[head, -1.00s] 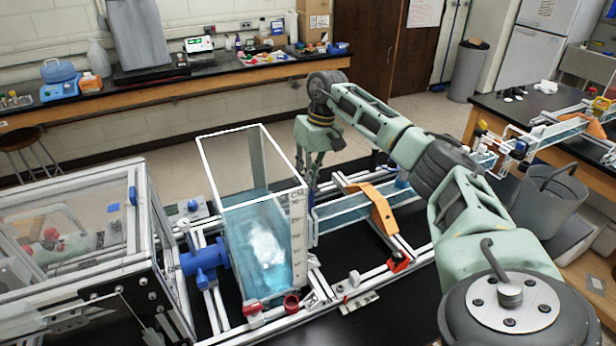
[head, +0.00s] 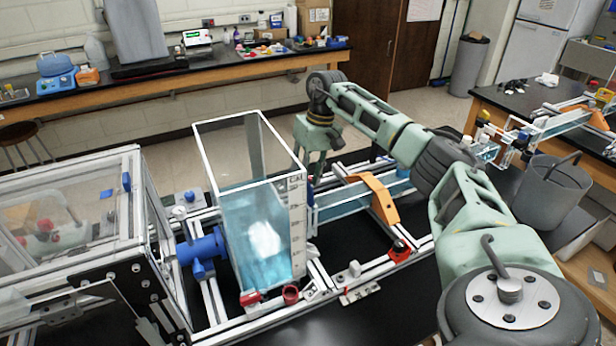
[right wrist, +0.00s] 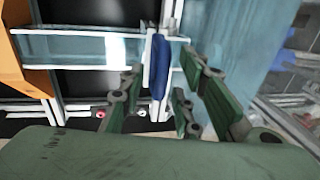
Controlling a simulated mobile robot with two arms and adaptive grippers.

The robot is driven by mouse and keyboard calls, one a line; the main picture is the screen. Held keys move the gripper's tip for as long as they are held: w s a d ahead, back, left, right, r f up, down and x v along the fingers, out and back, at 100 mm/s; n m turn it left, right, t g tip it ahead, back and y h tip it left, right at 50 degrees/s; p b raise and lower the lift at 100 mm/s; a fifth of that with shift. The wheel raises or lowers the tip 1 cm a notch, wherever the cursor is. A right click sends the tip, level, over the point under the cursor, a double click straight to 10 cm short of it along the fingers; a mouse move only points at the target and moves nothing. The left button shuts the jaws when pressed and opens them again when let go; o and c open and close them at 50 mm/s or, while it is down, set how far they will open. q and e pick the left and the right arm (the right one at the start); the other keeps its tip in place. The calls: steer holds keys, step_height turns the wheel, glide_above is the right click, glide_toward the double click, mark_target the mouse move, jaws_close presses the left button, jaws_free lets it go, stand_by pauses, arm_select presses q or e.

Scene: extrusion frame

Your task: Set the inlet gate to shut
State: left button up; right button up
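A clear tank (head: 262,215) of blue water stands upright on an extrusion frame. A narrow clear channel (head: 340,203) leads off its right side. What looks like the inlet gate, a thin upright plate with a blue edge (right wrist: 160,55), shows at the channel end by the tank in the right wrist view. My right gripper (head: 314,172) is over this junction in the head view. Its fingers also show in the right wrist view (right wrist: 163,75), spread apart on either side of the blue edge; I see no clear contact. The gate is mostly hidden in the head view. My left gripper is out of view.
An orange bracket (head: 379,198) straddles the channel close to my right arm. A blue pipe fitting (head: 203,252) joins the tank's left side. A clear-walled enclosure (head: 75,215) stands at the left. A grey bucket (head: 550,190) stands at the right.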

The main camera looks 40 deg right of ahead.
step_height(320, 180, up, 12)
steer(key=d, duration=0.2)
steer(key=shift+s+d, duration=0.15)
steer(key=shift+s, duration=0.15)
steer(key=shift+f, duration=0.2)
stand_by(0.4)
